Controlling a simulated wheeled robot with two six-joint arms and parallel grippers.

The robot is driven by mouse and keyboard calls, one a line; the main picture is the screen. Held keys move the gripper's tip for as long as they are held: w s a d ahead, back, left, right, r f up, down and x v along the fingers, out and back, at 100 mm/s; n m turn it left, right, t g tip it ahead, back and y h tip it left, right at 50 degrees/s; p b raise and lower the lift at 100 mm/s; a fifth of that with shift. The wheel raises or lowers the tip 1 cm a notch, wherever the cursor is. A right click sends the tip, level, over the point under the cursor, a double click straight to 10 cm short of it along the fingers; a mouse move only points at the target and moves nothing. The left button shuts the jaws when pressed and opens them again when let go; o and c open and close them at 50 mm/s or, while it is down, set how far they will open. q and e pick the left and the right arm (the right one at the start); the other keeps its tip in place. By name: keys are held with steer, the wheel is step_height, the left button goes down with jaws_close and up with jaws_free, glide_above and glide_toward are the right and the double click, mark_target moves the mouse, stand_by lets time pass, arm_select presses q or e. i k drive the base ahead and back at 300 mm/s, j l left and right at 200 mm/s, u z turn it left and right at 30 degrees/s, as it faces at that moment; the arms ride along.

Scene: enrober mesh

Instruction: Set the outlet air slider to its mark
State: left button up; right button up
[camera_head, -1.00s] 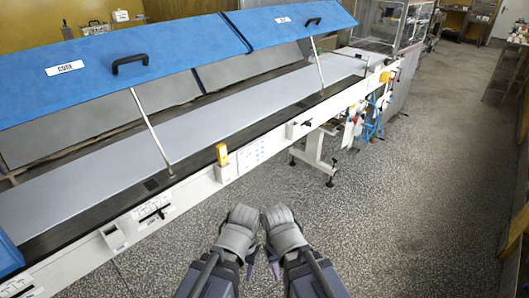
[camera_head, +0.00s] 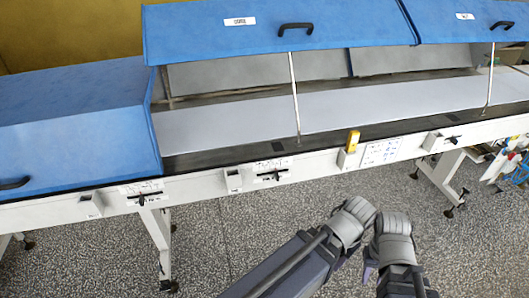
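Several small black slider knobs show on the white front rail of the long machine: a left slider (camera_head: 142,199), a middle slider (camera_head: 272,176) and a right slider (camera_head: 452,139). Small printed scales sit by them, too small to read, so I cannot tell which is outlet air or where its mark lies. My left gripper (camera_head: 352,222) and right gripper (camera_head: 392,224) are close together over the floor in front of the rail, apart from every slider. Their fingertips are not clear, so open or shut cannot be told. Neither visibly holds anything.
A closed blue cover (camera_head: 75,125) is at left; raised blue lids (camera_head: 350,35) stand on thin struts over the grey belt (camera_head: 390,100). A yellow device (camera_head: 352,141) sits on the rail. Machine legs (camera_head: 158,245) stand below. The speckled floor (camera_head: 230,240) in front is open.

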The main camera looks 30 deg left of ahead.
mark_target(141, 201)
steer(key=u, duration=2.15)
